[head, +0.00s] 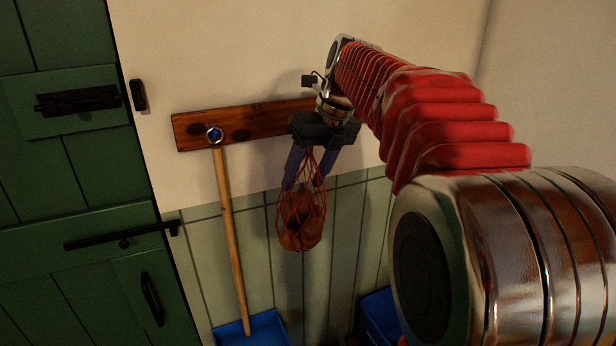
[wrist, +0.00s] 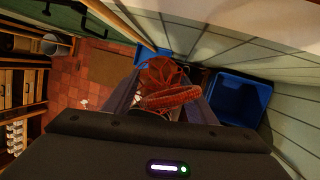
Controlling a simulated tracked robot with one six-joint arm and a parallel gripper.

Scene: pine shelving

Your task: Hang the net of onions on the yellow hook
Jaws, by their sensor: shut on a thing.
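The net of onions (head: 302,228) is a red mesh bag with brown onions inside. My gripper (head: 306,180) points down in front of the wooden rail (head: 190,131) and is shut on the top of the net, which hangs below the fingers. In the wrist view the net (wrist: 160,72) shows between the two fingers, with a red loop (wrist: 170,97) close to the camera. The rail carries a blue hook (head: 215,135) near its left end. I see no yellow hook; my gripper and arm cover the rail's right part.
A long wooden handle (head: 232,235) hangs below the blue hook, down to a blue pan (head: 255,328). A blue bin (wrist: 238,100) stands by the panelled wall. A green door (head: 75,190) with black bolts is at the left.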

